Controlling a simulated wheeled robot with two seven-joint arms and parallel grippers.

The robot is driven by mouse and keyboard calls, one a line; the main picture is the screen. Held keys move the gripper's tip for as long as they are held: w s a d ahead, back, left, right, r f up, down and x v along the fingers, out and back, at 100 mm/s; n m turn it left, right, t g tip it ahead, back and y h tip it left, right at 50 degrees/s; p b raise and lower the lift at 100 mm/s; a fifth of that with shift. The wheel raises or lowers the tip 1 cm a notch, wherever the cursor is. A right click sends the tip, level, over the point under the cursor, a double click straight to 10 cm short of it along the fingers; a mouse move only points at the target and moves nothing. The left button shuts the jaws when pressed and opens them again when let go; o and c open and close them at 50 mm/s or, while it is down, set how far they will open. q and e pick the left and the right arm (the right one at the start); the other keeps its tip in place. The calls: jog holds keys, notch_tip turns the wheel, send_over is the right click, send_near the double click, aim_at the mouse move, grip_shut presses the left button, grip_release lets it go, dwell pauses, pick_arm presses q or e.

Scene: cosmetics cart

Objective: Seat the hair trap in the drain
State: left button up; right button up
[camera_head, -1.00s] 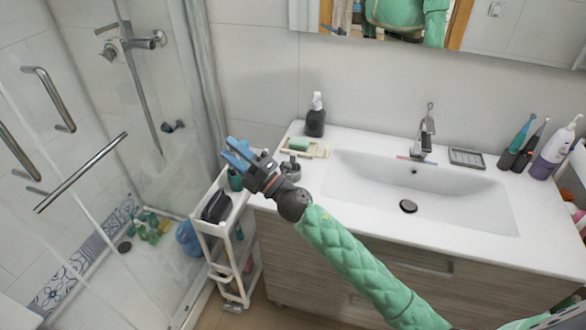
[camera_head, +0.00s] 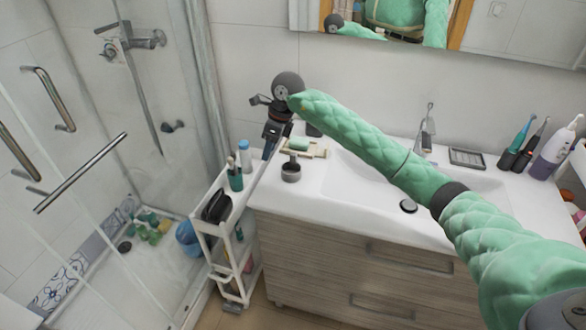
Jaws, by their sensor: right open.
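A small dark grey metal cup-like piece with an upright stem, which looks like the hair trap (camera_head: 291,171), stands on the left end of the white counter. The dark round drain (camera_head: 408,206) is in the floor of the sink basin, to its right; my arm passes just above it in the picture. My left gripper is out of view.
A soap dish with green soap (camera_head: 299,144) is behind the trap. A dark bottle (camera_head: 313,130) is partly hidden by my arm. A white cart (camera_head: 203,228) holding bottles stands left of the counter. The faucet (camera_head: 425,130) rises behind the basin. Toothbrushes stand at the right.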

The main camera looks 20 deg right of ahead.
aim_at(294, 153)
jog(key=d+r+h, duration=0.1)
jog(key=d, duration=0.1)
jog(key=w+d+h, duration=0.1)
jog(key=d, duration=0.1)
jog(key=w+d+r+h, duration=0.1)
jog(key=d, duration=0.2)
jog(key=shift+d+r+m, duration=0.1)
jog(key=shift+r+m, duration=0.2)
jog(key=shift+d+h, duration=0.2)
jog(key=shift+h, duration=0.1)
jog(key=shift+f+p, duration=0.65)
jog(key=shift+f, duration=0.55)
jog(key=shift+f+p, duration=0.25)
jog(key=shift+p, duration=0.1)
jog(key=f+p, duration=0.2)
jog(key=f, duration=0.1)
jog(key=shift+s+d+f, duration=0.1)
jog(key=shift+s+f, duration=0.1)
pick_arm(q)
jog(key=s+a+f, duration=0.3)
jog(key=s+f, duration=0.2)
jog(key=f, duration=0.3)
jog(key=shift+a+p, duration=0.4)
jog(key=shift+p, duration=0.05)
pick_arm(e)
jog(key=shift+f, duration=0.65)
grip_shut()
